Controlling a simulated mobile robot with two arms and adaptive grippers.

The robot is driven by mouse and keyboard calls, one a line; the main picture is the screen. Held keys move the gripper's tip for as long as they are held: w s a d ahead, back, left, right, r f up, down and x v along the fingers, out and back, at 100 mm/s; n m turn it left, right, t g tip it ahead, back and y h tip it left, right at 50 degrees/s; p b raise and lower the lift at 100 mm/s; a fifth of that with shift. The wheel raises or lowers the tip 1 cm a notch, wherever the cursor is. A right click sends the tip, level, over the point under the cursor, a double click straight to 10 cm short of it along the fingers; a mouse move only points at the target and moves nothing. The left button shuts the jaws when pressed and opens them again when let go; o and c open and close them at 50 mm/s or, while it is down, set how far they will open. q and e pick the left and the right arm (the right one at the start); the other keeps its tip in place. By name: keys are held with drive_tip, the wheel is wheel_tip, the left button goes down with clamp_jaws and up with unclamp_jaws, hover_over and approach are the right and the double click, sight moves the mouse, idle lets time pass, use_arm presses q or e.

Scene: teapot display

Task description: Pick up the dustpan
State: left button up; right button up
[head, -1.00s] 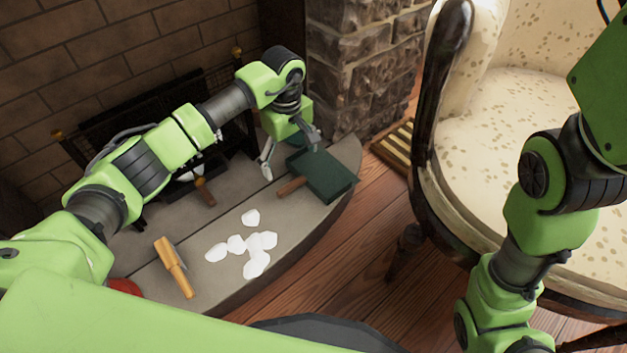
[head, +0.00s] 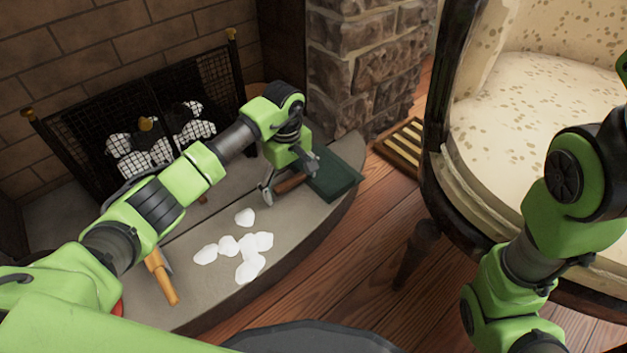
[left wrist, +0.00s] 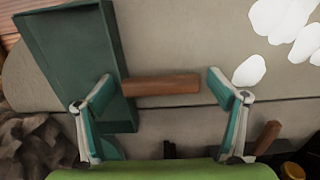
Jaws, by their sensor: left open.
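The dustpan (head: 336,180) is dark green with a brown wooden handle and lies on the grey stone hearth, near its curved right edge. My left gripper (head: 290,178) is open and low over the handle, partly hiding it. In the left wrist view the dustpan's pan (left wrist: 68,50) is at the upper left. Its handle (left wrist: 160,86) points right and lies lengthwise across the gap between the fingers of my left gripper (left wrist: 160,88). The left finger overlaps the pan's edge in the picture; contact cannot be told. My right arm shows at the right, its gripper outside the picture.
Several white pieces (head: 250,243) lie on the hearth (head: 215,285). A wooden-handled tool (head: 160,277) lies to their left. A black mesh fire screen (head: 90,110) stands behind. A stone pillar (head: 365,65) and a cream armchair (head: 530,100) stand to the right. Wood floor (head: 340,275) is open in front.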

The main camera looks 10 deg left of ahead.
use_arm(q)
drive_tip(key=shift+f, duration=0.1)
drive_tip(key=c, duration=1.7)
drive_tip(key=shift+c, duration=0.7)
